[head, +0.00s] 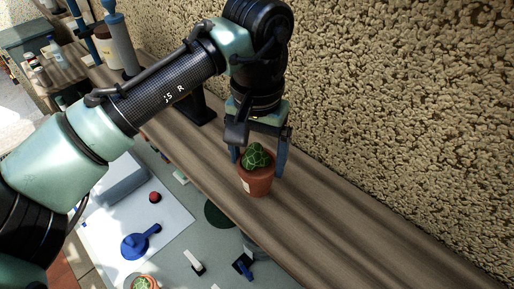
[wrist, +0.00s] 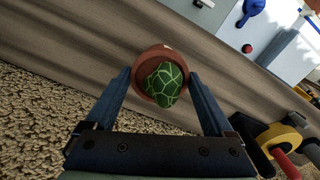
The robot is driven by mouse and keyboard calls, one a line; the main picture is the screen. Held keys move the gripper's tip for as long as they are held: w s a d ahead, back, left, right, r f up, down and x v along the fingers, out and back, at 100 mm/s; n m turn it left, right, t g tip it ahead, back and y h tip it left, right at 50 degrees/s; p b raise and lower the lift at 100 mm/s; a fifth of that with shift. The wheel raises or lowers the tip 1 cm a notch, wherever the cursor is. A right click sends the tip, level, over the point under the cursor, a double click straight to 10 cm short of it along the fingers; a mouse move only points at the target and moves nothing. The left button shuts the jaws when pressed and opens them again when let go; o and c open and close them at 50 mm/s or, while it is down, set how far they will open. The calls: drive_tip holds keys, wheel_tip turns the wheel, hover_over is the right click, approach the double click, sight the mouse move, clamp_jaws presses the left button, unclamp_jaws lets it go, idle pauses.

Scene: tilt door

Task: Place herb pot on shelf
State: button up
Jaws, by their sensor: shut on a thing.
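The herb pot (head: 258,183) is a small terracotta pot with a round, green, pale-veined plant and a light label on its side. My gripper (head: 260,165) points down with its two blue fingers on either side of the pot, shut on it. In the wrist view the pot (wrist: 150,58) sits between the fingertips (wrist: 160,80). The pot is upright at the wooden shelf (head: 340,225), near its front edge. I cannot tell whether its base touches the wood.
A rough stone wall (head: 400,100) rises behind the shelf. Below lies a table with a white sheet, a blue object (head: 138,244), a red ball (head: 155,197) and another potted plant (head: 144,283). A yellow-and-black tool (wrist: 280,138) lies on the shelf. The shelf's right part is clear.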

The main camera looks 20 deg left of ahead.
drive_tip(key=shift+f, duration=0.35)
drive_tip(key=shift+f, duration=0.3)
drive_tip(key=o, duration=1.2)
wheel_tip(320, 180, up, 13)
drive_tip(key=b, duration=0.2)
